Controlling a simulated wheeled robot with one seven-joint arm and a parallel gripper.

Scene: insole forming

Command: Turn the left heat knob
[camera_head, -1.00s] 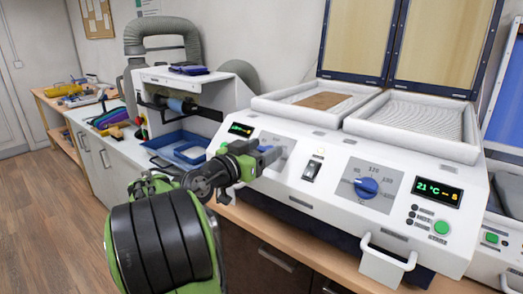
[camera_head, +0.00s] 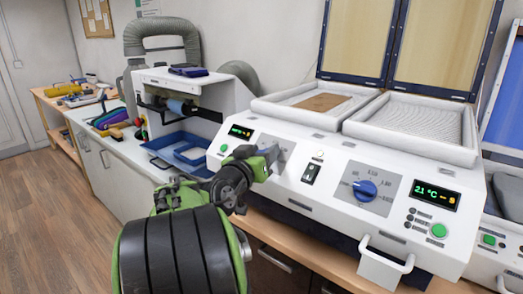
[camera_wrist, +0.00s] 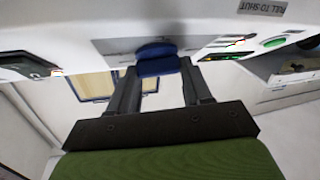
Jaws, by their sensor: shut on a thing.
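The left heat knob is blue and sits on a grey dial plate (camera_head: 283,150) on the left half of the white machine's sloped front. In the head view the knob is hidden behind my gripper (camera_head: 268,160). In the wrist view the blue knob (camera_wrist: 157,62) lies between the fingertips of my gripper (camera_wrist: 160,72), which is shut on it. The knob's exact angle and pointer cannot be read.
The right heat knob (camera_head: 365,189) sits on its own dial. A rocker switch (camera_head: 311,173) stands between the dials. A left display (camera_head: 241,131) and green button lie beside my gripper. A handle (camera_head: 386,262) juts out at the front right.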

